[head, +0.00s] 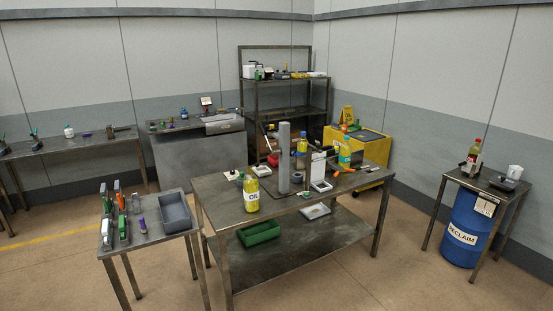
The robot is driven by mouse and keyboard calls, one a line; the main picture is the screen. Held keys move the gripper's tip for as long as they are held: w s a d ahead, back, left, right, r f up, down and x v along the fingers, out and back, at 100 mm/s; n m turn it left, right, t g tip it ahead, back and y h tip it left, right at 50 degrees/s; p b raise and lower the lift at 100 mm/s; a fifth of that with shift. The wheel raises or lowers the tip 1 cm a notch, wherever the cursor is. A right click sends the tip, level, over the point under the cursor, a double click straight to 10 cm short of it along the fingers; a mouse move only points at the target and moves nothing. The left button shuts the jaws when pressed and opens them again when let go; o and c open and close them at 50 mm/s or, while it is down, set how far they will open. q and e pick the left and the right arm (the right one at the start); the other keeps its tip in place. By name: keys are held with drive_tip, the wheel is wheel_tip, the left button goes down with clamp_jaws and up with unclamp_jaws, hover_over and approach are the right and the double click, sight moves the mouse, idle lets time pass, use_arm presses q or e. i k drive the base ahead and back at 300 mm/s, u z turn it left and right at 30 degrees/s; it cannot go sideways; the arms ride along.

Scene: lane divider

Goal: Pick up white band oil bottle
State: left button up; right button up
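A yellow oil bottle with a white band reading OIL (251,196) stands upright near the front left of the central metal table (225,208). A second bottle with a blue band (301,146) stands farther back, right of a tall grey post (284,160). A yellow bottle with a teal band (345,152) stands at the table's back right. Neither of my grippers shows in the head view.
A small side table (150,237) at left holds upright tools and a grey bin (174,212). A green crate (259,233) sits on the central table's lower shelf. A blue barrel (464,232) is under the right stand. Floor in front is clear.

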sight(251, 182)
drive_tip(key=u, duration=0.4)
drive_tip(key=i, duration=2.1)
drive_tip(key=u, duration=0.4)
